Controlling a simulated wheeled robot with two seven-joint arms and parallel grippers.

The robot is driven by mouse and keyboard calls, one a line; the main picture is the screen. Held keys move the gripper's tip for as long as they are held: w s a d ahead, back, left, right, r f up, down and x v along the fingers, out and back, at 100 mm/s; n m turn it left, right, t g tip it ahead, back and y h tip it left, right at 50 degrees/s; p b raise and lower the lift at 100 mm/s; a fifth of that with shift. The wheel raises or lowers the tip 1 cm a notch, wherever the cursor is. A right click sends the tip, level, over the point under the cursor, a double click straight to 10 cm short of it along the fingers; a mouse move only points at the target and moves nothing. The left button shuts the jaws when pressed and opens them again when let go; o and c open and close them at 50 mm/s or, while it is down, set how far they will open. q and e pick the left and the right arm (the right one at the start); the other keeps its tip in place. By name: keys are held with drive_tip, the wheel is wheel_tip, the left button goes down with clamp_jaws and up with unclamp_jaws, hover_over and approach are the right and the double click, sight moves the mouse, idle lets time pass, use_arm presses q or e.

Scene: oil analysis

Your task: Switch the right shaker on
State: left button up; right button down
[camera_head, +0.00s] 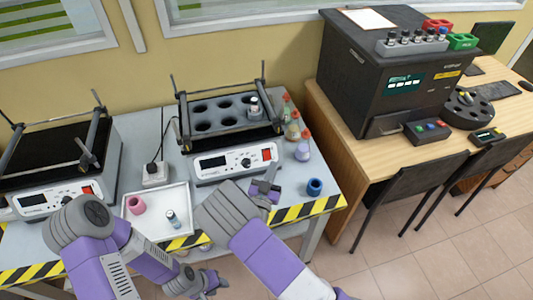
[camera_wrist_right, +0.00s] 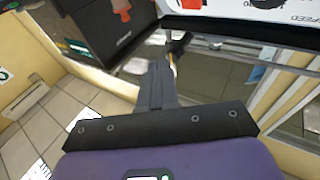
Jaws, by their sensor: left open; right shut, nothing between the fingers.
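The right shaker (camera_head: 236,172) is a white box with a dark display, a knob and a red switch (camera_head: 267,154) at the right of its front panel. On top is a dark rack with holes, holding one vial (camera_head: 255,107). My right gripper (camera_head: 266,184) is shut and empty, just in front of and below the switch. In the right wrist view its closed fingers (camera_wrist_right: 165,70) point toward the shaker panel (camera_wrist_right: 245,18), with the red switch (camera_wrist_right: 190,3) at the top edge. No contact shows. My left gripper (camera_head: 208,284) is open, low in front of the table.
The left shaker (camera_head: 40,203) stands at the left. A white tray (camera_head: 158,232) holds a pink ring and a vial. A blue cup (camera_head: 315,187) and several orange-capped bottles (camera_head: 293,131) stand right of the shaker. A dark analyser (camera_head: 385,75) is on the wooden desk.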

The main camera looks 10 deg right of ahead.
sight(267, 159)
drive_tip(key=shift+w+a+f+b, duration=0.1)
drive_tip(key=shift+w+f+b, duration=0.35)
drive_tip(key=shift+w, duration=0.55)
drive_tip(key=shift+w+d+f+b, duration=0.1)
drive_tip(key=shift+w+f+b, duration=0.25)
drive_tip(key=shift+w, duration=0.6)
drive_tip(key=shift+w+a+f+b, duration=0.1)
drive_tip(key=shift+w+f+b, duration=0.35)
drive_tip(key=shift+w, duration=0.55)
drive_tip(key=shift+r, duration=0.15)
drive_tip(key=shift+w+b, duration=0.35)
drive_tip(key=shift+b, duration=0.15)
